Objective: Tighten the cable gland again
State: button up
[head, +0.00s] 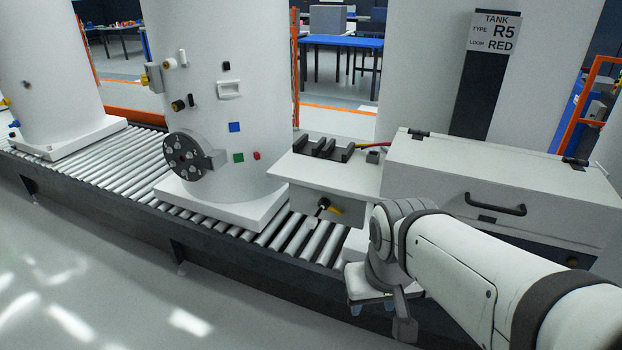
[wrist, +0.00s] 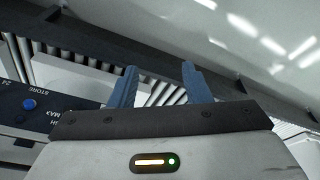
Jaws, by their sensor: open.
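I cannot tell for sure which fitting is the cable gland. A small black fitting with a yellow part (head: 323,205) sits on the front of a grey box beside the tank. My gripper (head: 372,304) points down in front of the conveyor, below and to the right of the box fitting. In the wrist view its two blue fingers (wrist: 158,70) are apart with nothing between them.
The roller conveyor (head: 140,152) runs under the tank. A round flange (head: 186,156) with several bolts juts from the tank's front. A lidded white case with a black handle (head: 495,207) stands at the right. A dark panel with a blue button (wrist: 29,104) shows in the wrist view. The floor in front is clear.

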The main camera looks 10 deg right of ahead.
aim_at(324, 201)
jog(key=u, duration=2.75)
jog(key=k, duration=1.8)
jog(key=z, duration=1.3)
jog(key=i, duration=1)
jog(key=z, duration=0.1)
